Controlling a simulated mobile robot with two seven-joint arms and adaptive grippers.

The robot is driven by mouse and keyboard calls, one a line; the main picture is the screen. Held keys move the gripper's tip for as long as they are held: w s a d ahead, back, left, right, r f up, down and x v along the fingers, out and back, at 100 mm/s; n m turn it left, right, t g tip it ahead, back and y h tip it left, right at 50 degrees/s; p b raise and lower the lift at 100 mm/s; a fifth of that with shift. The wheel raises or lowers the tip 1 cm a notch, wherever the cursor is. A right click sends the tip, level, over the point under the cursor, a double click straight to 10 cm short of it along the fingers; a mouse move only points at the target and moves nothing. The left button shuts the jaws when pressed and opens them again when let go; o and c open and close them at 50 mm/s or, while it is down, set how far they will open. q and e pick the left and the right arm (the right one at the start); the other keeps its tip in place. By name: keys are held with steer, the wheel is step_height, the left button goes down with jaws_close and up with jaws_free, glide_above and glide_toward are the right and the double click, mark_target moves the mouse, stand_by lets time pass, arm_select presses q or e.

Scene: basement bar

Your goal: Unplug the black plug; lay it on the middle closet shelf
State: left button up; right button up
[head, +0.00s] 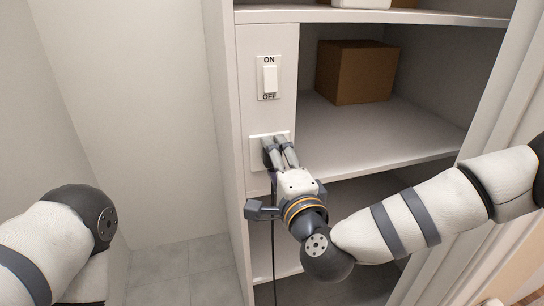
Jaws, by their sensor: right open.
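My right gripper (280,150) is at the white outlet plate (256,153) on the closet's front panel, its jaws open. The black plug is mostly hidden behind the fingers, so I cannot tell how it sits between them. A dark cord (274,255) hangs straight down from below the gripper. The middle closet shelf (375,135) is to the right of the outlet, with bare surface at its front. My left arm shows at the lower left, but its gripper is out of view.
A brown box (355,72) stands at the back of the middle shelf. An ON/OFF switch (270,79) is above the outlet. An upper shelf (400,16) is overhead, and a lower compartment lies beneath, partly behind my right arm. A white door frame (485,130) bounds the right.

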arm_select(q)
steer(key=shift+w+r, duration=0.1)
steer(key=shift+r, duration=0.05)
arm_select(e)
steer(key=shift+r, duration=0.1)
stand_by(0.3)
jaws_close()
arm_select(q)
steer(key=shift+t, duration=0.7)
steer(key=shift+w+r+p, duration=1.25)
steer(key=shift+w+r, duration=0.2)
steer(key=shift+w, duration=0.15)
arm_select(e)
steer(key=v, duration=0.6)
steer(key=s+d+f+m+h, duration=0.1)
steer(key=s+d+f+h, duration=0.1)
steer(key=s+d, duration=0.3)
steer(key=s+d+f+m+h, duration=0.2)
steer(key=s+d, duration=0.3)
steer(key=d, duration=0.6)
steer(key=shift+d+m+t+h, duration=0.2)
steer(key=shift+m+t+h, duration=0.15)
steer(key=shift+h, duration=0.45)
